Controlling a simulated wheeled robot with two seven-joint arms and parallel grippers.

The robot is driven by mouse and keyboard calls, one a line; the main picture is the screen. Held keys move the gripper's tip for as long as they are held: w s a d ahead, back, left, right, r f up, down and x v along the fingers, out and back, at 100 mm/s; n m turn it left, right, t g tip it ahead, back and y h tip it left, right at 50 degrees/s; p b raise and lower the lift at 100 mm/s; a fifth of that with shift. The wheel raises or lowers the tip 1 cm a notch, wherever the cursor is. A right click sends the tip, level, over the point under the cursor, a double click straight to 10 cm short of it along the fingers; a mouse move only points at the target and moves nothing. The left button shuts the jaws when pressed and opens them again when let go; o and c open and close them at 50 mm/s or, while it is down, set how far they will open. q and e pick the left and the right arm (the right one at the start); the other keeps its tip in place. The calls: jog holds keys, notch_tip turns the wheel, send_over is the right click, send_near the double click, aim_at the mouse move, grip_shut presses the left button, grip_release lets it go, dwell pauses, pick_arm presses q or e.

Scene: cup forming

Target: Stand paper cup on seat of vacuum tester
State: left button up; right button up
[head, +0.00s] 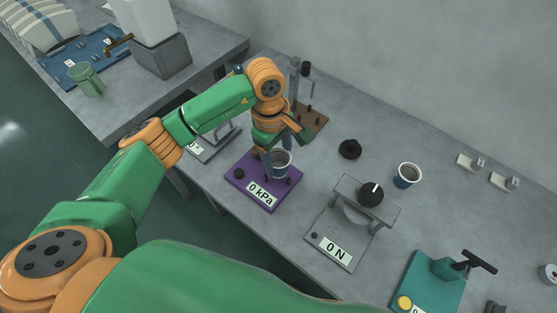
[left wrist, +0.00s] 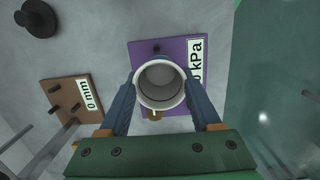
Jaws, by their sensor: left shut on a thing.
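The paper cup (head: 281,168), white-rimmed with a blue band, is upright between the fingers of my left gripper (head: 274,154). In the left wrist view I look down into the empty cup (left wrist: 160,87), with a finger on each side of it. The vacuum tester (head: 262,203) is a purple plate with a "0 kPa" display; it also shows in the left wrist view (left wrist: 172,47). The cup is over the plate and hides its seat. I cannot tell whether the cup's base touches it. My right gripper is not in view.
A "0 N" press (head: 322,236) stands to the right, and a brown "0 mm" gauge (head: 318,117) stands behind. A second blue-banded cup (head: 407,176) and a black knob (head: 350,149) are on the table. A teal device (head: 430,282) is at the lower right.

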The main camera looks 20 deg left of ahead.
aim_at(278, 164)
pick_arm(q)
notch_tip(278, 164, down, 3)
jog(key=shift+w+r+p, duration=0.1)
jog(key=shift+r+p, duration=0.1)
jog(key=shift+p, duration=0.65)
jog(key=shift+f, duration=0.4)
jog(key=shift+f+b, duration=0.3)
jog(key=shift+b, duration=0.15)
jog(key=o, duration=1.3)
jog(key=shift+r, duration=0.15)
